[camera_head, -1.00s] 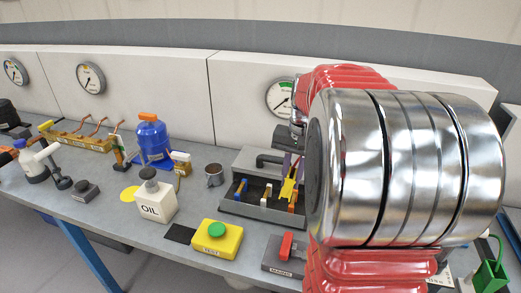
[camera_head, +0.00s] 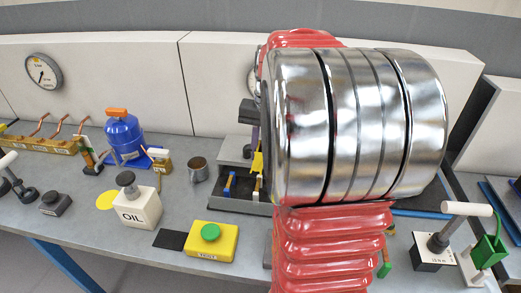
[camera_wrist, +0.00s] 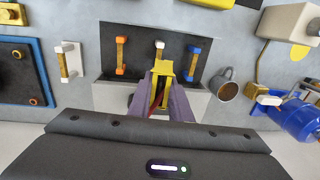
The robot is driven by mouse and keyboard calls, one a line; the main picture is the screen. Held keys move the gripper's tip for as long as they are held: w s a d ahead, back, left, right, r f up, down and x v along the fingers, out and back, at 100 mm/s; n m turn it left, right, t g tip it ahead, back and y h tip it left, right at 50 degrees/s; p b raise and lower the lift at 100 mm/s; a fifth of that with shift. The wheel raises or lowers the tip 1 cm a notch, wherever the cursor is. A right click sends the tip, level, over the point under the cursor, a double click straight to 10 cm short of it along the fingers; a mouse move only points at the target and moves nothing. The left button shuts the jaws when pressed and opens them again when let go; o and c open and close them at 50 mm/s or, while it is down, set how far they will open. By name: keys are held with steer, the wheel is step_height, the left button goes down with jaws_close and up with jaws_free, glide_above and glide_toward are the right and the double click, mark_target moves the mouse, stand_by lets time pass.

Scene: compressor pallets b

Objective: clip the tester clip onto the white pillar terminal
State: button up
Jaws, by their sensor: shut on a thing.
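My gripper (camera_wrist: 162,98) is shut on the yellow tester clip (camera_wrist: 163,67), seen between its purple fingers in the wrist view. The clip (camera_head: 257,163) shows only in part in the head view, beside my wrist. The white pillar terminal (camera_wrist: 159,51) stands on the dark tray between the red-orange one (camera_wrist: 121,55) and the blue one (camera_wrist: 193,57). In the wrist view the clip's front end is close below the white pillar in the picture; I cannot tell whether they touch. In the head view my arm hides the red-orange pillar and most of the clip.
A metal mug (camera_head: 198,168) stands left of the terminal tray (camera_head: 238,205). A white-handled switch (camera_head: 440,243) is at right.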

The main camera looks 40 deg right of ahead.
mark_target(262, 165)
steer(key=shift+f, duration=2.95)
steer(key=shift+f, duration=1)
steer(key=shift+o, duration=1.2)
steer(key=shift+c, duration=1.2)
